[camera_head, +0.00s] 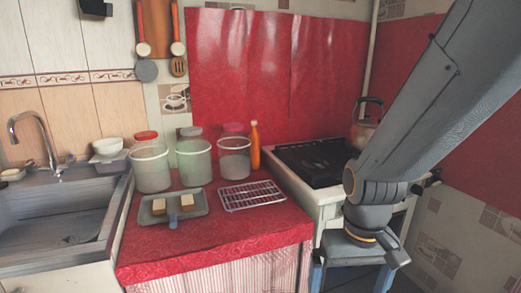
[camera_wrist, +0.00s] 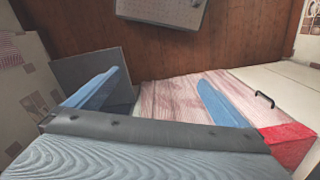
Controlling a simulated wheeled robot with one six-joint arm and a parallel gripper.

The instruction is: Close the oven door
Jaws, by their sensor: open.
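The white stove (camera_head: 327,208) with a dark hob stands right of the red counter in the head view. My arm covers much of its front, so the oven door is not clearly seen there. In the wrist view a flat dark grey panel (camera_wrist: 117,58) stands behind the left finger; it may be the open oven door, but I cannot be sure. My gripper (camera_head: 351,277) points down in front of the stove. In the wrist view its two blue fingers (camera_wrist: 158,95) are wide apart with nothing between them. I cannot tell whether a finger touches the panel.
A red counter (camera_head: 215,240) carries jars, an orange bottle (camera_head: 255,147), a tray (camera_head: 160,215) and a wire rack (camera_head: 252,196). A kettle (camera_head: 362,132) is on the stove. A sink (camera_head: 50,220) is at left. Brown floor (camera_wrist: 150,52) shows in the wrist view.

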